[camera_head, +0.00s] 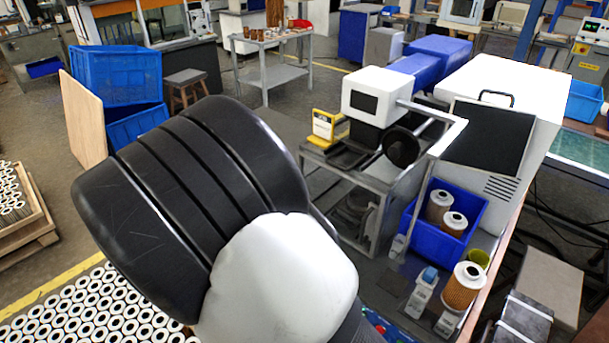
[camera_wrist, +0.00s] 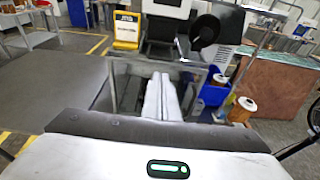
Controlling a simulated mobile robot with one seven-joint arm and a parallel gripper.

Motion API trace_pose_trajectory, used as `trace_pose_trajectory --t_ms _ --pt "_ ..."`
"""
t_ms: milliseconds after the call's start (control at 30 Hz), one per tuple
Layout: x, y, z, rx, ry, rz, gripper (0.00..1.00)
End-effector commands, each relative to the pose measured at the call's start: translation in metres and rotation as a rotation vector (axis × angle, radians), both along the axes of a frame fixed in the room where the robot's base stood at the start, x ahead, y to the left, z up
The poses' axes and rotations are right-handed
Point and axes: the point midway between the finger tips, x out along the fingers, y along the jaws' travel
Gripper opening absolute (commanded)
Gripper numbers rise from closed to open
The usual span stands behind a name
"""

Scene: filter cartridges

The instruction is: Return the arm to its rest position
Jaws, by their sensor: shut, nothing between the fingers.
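My gripper (camera_wrist: 161,97) shows in the wrist view as two pale fingers lying side by side, shut with nothing between them. It points out over the floor and the grey machine stand (camera_wrist: 122,85), apart from any cartridge. In the head view my own arm fills the left middle as a large black and white link, and my gripper cannot be made out there. Filter cartridges stand in a blue bin (camera_head: 413,222): one at the back (camera_head: 438,206) and one in front (camera_head: 454,224). Another brown pleated cartridge (camera_head: 463,287) stands outside the bin, in front of it.
A white machine (camera_head: 368,95) with a black disc (camera_head: 401,147) stands on the metal stand behind the bin. A yellow sign (camera_head: 323,126) is beside it. A small bottle (camera_head: 429,275) is left of the loose cartridge. Stacked blue crates (camera_head: 117,75) and a wooden board (camera_head: 82,120) stand at left.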

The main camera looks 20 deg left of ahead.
Motion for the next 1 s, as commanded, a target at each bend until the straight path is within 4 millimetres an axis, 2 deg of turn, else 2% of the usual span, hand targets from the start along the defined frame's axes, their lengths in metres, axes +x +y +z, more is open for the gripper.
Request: trace_pose_trajectory --t_ms 167,267,367,467,500,600,700,833,1000 --pt "-0.003 -0.002 0.002 0.011 0.004 -0.01 0.0" --pt "0.004 -0.026 0.009 0.073 0.021 -0.077 0.0" --pt "0.013 -0.08 0.02 0.218 0.059 -0.227 0.0" --pt "0.01 -0.154 0.035 0.448 0.092 -0.452 0.0" --pt "0.003 -0.182 0.039 0.551 0.1 -0.549 0.0" --pt "-0.02 -0.243 0.05 0.806 0.093 -0.779 0.0" --pt "-0.051 -0.289 0.062 1.061 0.055 -0.995 0.0" --pt "-0.095 -0.33 0.076 1.394 -0.039 -1.251 0.0" --pt "-0.148 -0.356 0.093 1.816 -0.223 -1.518 0.0"
